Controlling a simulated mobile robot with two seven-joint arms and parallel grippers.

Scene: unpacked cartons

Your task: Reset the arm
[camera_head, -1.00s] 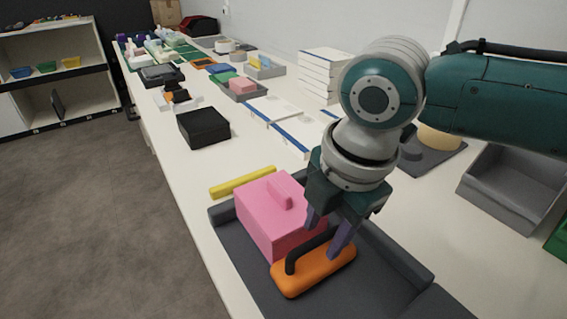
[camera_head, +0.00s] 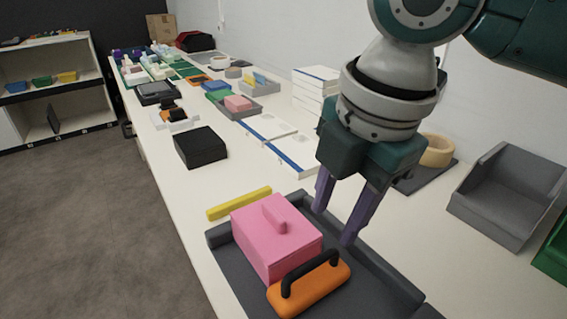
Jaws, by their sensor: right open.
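My right gripper (camera_head: 334,219) is open and empty, its two purple fingers pointing down above the right rim of the dark grey tray. It is behind and to the right of an orange block with a black handle (camera_head: 312,289), apart from it. The orange block lies in the tray (camera_head: 236,272), next to a pink box with a raised grip on top (camera_head: 275,236). The right arm comes in from the upper right. My left gripper is not in view.
A yellow bar (camera_head: 239,203) lies beside the tray. A black box (camera_head: 200,147), white stacked boxes (camera_head: 312,88), a grey open bin (camera_head: 507,194) and a tan ring (camera_head: 437,150) stand on the white table. Shelves stand at the far left.

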